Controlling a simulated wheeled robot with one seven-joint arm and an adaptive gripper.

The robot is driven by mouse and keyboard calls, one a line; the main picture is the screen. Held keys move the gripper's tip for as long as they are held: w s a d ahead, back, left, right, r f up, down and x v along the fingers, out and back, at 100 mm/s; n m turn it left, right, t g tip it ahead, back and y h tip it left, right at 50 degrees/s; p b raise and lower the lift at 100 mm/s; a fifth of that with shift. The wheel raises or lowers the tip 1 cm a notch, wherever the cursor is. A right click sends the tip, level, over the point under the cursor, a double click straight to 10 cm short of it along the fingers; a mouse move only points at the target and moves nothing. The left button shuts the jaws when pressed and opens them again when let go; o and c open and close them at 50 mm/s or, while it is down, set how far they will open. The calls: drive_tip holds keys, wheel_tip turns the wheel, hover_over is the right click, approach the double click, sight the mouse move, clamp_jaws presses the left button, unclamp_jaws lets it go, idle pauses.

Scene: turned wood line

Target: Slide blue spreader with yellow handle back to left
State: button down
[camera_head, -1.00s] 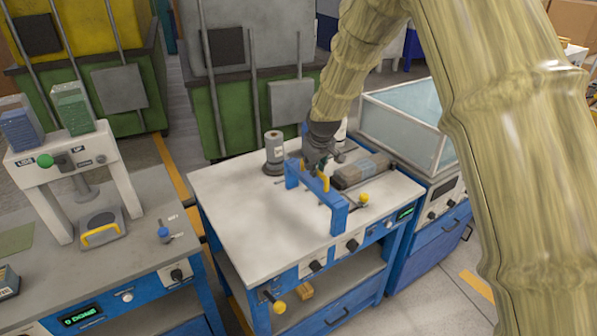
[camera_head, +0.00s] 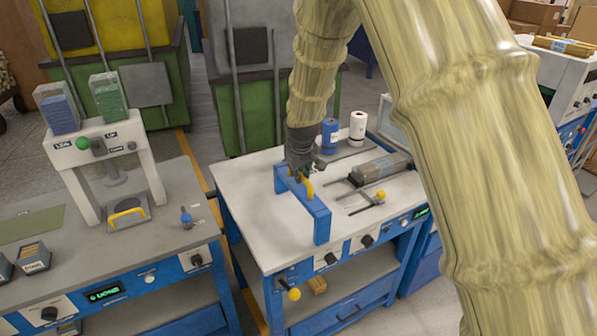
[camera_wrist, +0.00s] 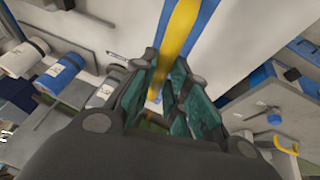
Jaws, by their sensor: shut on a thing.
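The blue spreader (camera_head: 318,222) is a long blue bar standing across the white-topped table (camera_head: 245,215). Its yellow handle (camera_head: 308,187) shows beside my gripper (camera_head: 299,172). My gripper is shut on the yellow handle. In the wrist view the yellow handle (camera_wrist: 178,35) runs between the teal finger pads of my gripper (camera_wrist: 170,85), with the blue bar (camera_wrist: 200,18) beside it. The fingertips are partly hidden in the head view.
Right of the spreader lie a grey roller-like block (camera_head: 380,168) on rails and a yellow-knobbed lever (camera_head: 380,196). A blue roll (camera_head: 330,133) and a white roll (camera_head: 357,126) stand behind. The tabletop left of the spreader is clear. A press (camera_head: 100,160) stands on the left bench.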

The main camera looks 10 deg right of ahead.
drive_tip(key=c, duration=1.8)
unclamp_jaws()
drive_tip(key=shift+s+f, duration=0.25)
drive_tip(key=o, duration=0.4)
drive_tip(key=shift+s+a+r, duration=0.15)
drive_tip(key=shift+r, duration=0.05)
drive_tip(key=v, duration=1.2)
